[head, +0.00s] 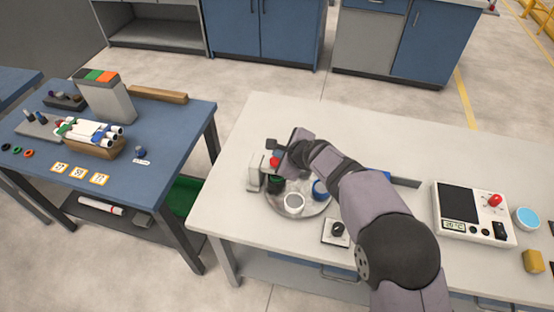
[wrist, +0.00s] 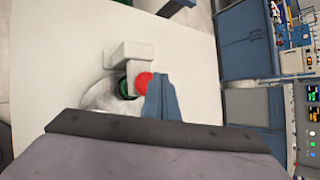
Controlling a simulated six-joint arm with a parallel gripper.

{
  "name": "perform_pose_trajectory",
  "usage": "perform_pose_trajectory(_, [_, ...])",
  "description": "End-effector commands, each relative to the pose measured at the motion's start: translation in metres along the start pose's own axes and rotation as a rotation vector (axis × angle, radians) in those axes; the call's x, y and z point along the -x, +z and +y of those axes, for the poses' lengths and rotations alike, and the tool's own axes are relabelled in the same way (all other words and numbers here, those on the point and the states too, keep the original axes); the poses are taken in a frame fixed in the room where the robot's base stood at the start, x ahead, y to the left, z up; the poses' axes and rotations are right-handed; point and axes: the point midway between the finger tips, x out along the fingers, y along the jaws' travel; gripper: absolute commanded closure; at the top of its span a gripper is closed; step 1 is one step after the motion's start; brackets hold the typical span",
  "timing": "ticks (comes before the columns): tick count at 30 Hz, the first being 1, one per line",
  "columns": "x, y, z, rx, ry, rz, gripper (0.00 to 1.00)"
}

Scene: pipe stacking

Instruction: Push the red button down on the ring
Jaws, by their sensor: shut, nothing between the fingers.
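A small red round piece (head: 275,161), which seems to be the red button, shows at the back of a round grey plate (head: 318,208), beside a pale upright block (head: 255,172). In the wrist view the red piece (wrist: 144,80) shows as a disc, partly covering a dark green ring-like piece (wrist: 124,87). My gripper (head: 276,147) is shut and empty, close to the red piece in the head view. In the wrist view my gripper (wrist: 161,77) is just right of it. I cannot tell whether they touch. My gripper hides part of the plate.
A small panel with a black knob (head: 337,230) lies in front, and a white device with a red knob (head: 475,213) stands right. The white table's back is clear.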

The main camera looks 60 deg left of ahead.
Motion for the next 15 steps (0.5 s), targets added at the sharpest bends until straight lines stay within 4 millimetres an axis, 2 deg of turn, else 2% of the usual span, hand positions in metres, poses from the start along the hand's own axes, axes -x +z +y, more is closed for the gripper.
perform_pose_trajectory(15, [-0.0062, -0.0048, 0.0043, -0.001, 0.000, 0.000, 1.00])
